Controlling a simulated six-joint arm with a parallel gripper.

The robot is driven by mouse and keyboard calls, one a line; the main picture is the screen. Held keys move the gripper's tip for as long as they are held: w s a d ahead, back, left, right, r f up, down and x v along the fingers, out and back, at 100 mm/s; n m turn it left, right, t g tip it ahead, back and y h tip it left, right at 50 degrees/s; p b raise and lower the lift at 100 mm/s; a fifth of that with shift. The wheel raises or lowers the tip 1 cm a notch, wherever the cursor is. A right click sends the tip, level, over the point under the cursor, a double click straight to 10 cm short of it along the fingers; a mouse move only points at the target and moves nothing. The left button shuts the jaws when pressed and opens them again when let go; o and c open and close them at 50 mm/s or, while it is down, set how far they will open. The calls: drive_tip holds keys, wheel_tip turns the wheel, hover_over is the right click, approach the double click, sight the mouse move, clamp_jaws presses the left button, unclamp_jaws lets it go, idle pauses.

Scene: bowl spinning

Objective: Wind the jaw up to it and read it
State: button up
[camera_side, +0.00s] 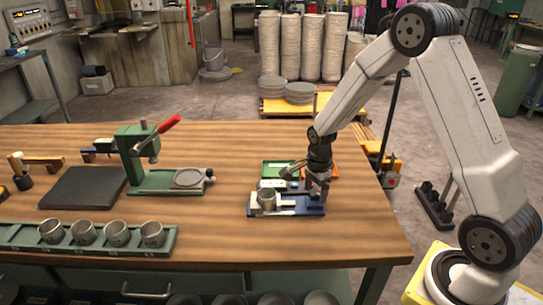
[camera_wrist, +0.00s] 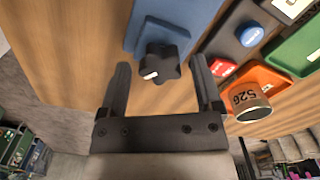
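A blue fixture (camera_side: 290,211) lies near the right end of the bench, with a grey metal cup (camera_side: 266,198) standing on its left part. In the wrist view, a black lobed knob (camera_wrist: 172,69) with a white mark sits at the end of the blue base (camera_wrist: 165,30). My gripper (camera_side: 318,190) is over the fixture's right end. In the wrist view my gripper (camera_wrist: 160,66) is open, with one finger on each side of the knob and visible gaps. The jaw cannot be made out clearly, and no reading is legible.
Beside the fixture are a dark box with a red button (camera_wrist: 223,68) and blue button (camera_wrist: 251,36), a green tray (camera_side: 277,167), and an orange tray (camera_wrist: 262,76) with a cylinder marked 526 (camera_wrist: 250,106). A green press (camera_side: 140,150) and cup rack (camera_side: 75,240) stand left.

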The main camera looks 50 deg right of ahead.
sight(315, 193)
drive_tip(key=shift+w+r, duration=0.1)
idle(0.3)
drive_tip(key=shift+r, duration=3.8)
drive_tip(key=shift+a, duration=0.15)
drive_tip(key=shift+s+a+r+n, duration=0.1)
drive_tip(key=shift+s+a+n, duration=0.3)
drive_tip(key=shift+n, duration=0.4)
drive_tip(key=s+a+n+t, duration=0.1)
drive_tip(key=s+a+n, duration=0.2)
drive_tip(key=n, duration=0.3)
drive_tip(key=s+a+n, duration=0.3)
drive_tip(key=s+n, duration=0.1)
drive_tip(key=n, duration=0.3)
drive_tip(key=s+a+n+t, duration=0.1)
drive_tip(key=s+a+n, duration=0.2)
drive_tip(key=n, duration=0.3)
drive_tip(key=shift+s+a+r+n+t, duration=0.3)
drive_tip(key=shift+s+a+r, duration=0.05)
drive_tip(key=shift+s, duration=0.15)
